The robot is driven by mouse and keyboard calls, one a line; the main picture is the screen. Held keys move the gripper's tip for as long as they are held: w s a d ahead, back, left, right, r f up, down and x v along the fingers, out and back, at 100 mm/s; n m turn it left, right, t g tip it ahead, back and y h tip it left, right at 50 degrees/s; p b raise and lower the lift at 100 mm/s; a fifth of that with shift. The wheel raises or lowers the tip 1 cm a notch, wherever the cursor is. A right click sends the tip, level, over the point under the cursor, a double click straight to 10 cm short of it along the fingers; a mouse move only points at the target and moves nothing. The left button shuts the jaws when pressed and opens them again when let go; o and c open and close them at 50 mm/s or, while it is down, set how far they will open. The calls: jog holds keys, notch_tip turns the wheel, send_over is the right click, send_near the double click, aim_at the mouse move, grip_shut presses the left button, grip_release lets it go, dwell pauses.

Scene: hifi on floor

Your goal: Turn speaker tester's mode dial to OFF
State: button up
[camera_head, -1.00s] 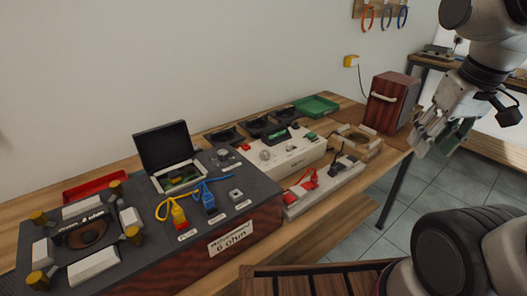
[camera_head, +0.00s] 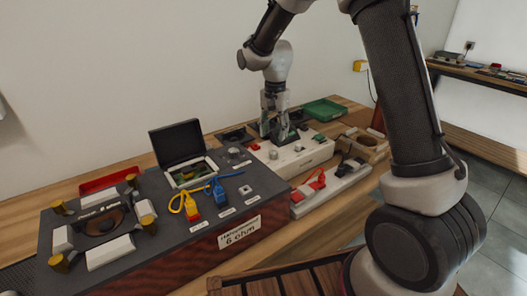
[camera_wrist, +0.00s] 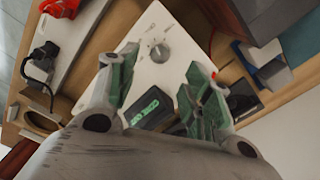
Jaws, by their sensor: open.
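The speaker tester appears to be the long white box (camera_head: 312,154) in the middle of the workbench. A round grey knob (camera_head: 273,155) stands on its top near the left end. In the wrist view the knob (camera_wrist: 160,52) sits on the white panel, just beyond the space between my fingers. Its markings are too small to read. A dark part with a lit green strip (camera_wrist: 146,106) shows between the fingers. My gripper (camera_head: 277,134) points down over the tester, its green-padded fingers apart and empty; it also shows in the wrist view (camera_wrist: 162,82).
A grey-topped speaker box (camera_head: 160,240) with yellow and blue clips stands at the left. A white strip with red and black clips (camera_head: 318,185) lies in front of the tester. A green tray (camera_head: 325,110) and dark bins are behind. A wooden holder (camera_head: 365,143) is at the right.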

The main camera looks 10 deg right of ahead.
aim_at(274, 152)
jog(key=shift+m, duration=0.4)
jog(key=shift+f, duration=0.25)
notch_tip(274, 152, down, 7)
jog(key=shift+f, duration=0.2)
jog(key=shift+c, duration=0.4)
jog(key=c, duration=1)
